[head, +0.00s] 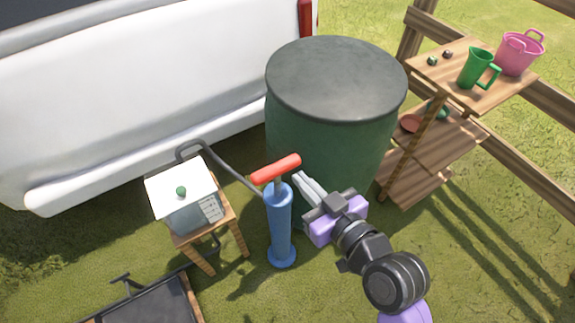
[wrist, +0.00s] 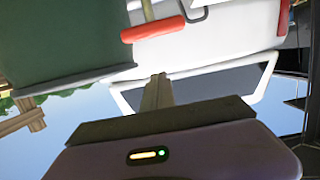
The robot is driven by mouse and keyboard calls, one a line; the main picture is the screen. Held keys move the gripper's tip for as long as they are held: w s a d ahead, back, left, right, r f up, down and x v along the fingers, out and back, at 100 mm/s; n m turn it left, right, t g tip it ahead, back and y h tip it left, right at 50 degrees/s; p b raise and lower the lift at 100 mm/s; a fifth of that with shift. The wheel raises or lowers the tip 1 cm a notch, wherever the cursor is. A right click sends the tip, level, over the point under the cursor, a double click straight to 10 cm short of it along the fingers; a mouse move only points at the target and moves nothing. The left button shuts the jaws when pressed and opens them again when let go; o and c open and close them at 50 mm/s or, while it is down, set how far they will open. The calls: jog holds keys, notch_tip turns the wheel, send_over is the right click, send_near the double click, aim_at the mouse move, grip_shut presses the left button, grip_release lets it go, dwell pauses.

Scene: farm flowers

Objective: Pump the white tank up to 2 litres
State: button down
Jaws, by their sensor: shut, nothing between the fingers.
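The white tank (head: 183,193) is a small box with a white top, a green knob and marks on its side, standing on a wooden stool. A grey hose (head: 233,172) runs from it to the blue pump (head: 280,226), which stands upright on the grass. The pump's red handle (head: 276,169) is a little above the pump body; it also shows in the wrist view (wrist: 153,29). My gripper (head: 299,178) is shut and empty, just right of the handle and apart from it. Its closed fingers show in the wrist view (wrist: 158,80). The tank's level cannot be read.
A large green barrel (head: 330,140) stands right behind my gripper. A white vehicle (head: 130,90) is at the back left. A wooden shelf (head: 450,85) holds a green jug (head: 476,68) and a pink bucket (head: 520,54). A dark cart (head: 150,305) lies front left.

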send_over(276, 170)
notch_tip(276, 170, down, 2)
jog(key=shift+s+d+f+b, duration=0.1)
jog(key=shift+d+f, duration=0.1)
jog(key=shift+f, duration=0.55)
jog(key=shift+s+d+f+b, duration=0.1)
jog(key=shift+s+d+f, duration=0.1)
jog(key=shift+f, duration=0.5)
jog(key=shift+s+d+f+b, duration=0.1)
jog(key=shift+d+f, duration=0.1)
jog(key=shift+f, duration=0.55)
